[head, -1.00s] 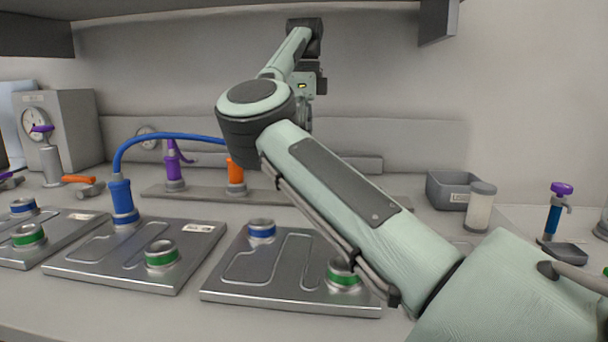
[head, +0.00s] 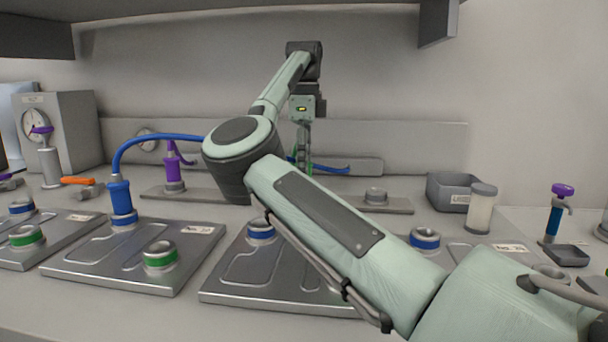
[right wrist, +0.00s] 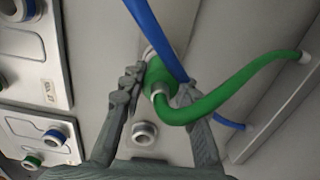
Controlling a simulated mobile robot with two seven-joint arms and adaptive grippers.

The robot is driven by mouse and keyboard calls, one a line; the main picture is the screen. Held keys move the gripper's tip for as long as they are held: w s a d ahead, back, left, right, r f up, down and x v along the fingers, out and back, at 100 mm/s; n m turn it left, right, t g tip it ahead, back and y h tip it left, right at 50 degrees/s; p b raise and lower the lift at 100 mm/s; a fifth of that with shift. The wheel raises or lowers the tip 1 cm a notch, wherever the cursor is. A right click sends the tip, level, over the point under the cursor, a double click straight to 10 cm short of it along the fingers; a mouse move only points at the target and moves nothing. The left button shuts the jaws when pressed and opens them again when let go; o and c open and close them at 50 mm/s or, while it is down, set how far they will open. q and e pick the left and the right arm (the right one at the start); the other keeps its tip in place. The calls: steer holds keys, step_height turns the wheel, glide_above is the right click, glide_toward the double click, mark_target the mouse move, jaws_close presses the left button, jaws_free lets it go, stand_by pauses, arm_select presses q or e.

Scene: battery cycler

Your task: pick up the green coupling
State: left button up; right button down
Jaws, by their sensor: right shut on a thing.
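The green coupling (right wrist: 158,76) sits between the fingers of my right gripper (right wrist: 160,88) in the right wrist view. My right gripper is shut on it. A green hose (right wrist: 215,95) curves from the coupling to the right. A blue hose (right wrist: 160,35) passes close by and hides part of the coupling. In the head view my right gripper (head: 304,158) hangs down near the back wall, its lower end partly behind my arm. Whether the coupling is seated in a socket or lifted clear I cannot tell. My left gripper is not in view.
Metal plates with green ports (head: 160,256) and blue ports (head: 262,230) lie along the front. A blue coupling (head: 120,197) stands on one plate. A bare socket (head: 376,195) sits on the back rail. A grey bin (head: 450,190) and a pale jar (head: 481,208) stand right.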

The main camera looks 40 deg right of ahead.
steer(key=shift+r, duration=0.15)
step_height(320, 180, up, 7)
steer(key=shift+f+p, duration=0.1)
steer(key=shift+p, duration=0.6)
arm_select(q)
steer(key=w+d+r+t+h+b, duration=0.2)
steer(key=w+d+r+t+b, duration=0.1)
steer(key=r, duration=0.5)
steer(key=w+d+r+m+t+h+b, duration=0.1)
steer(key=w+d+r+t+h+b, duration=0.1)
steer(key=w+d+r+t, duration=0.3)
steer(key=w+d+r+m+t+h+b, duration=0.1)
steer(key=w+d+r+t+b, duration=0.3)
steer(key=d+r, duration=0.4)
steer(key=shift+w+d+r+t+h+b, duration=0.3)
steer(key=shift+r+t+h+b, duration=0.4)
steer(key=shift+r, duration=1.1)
arm_select(e)
steer(key=s+a, duration=1.1)
steer(key=a, duration=0.3)
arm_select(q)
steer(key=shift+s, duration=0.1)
arm_select(e)
steer(key=shift+s, duration=0.1)
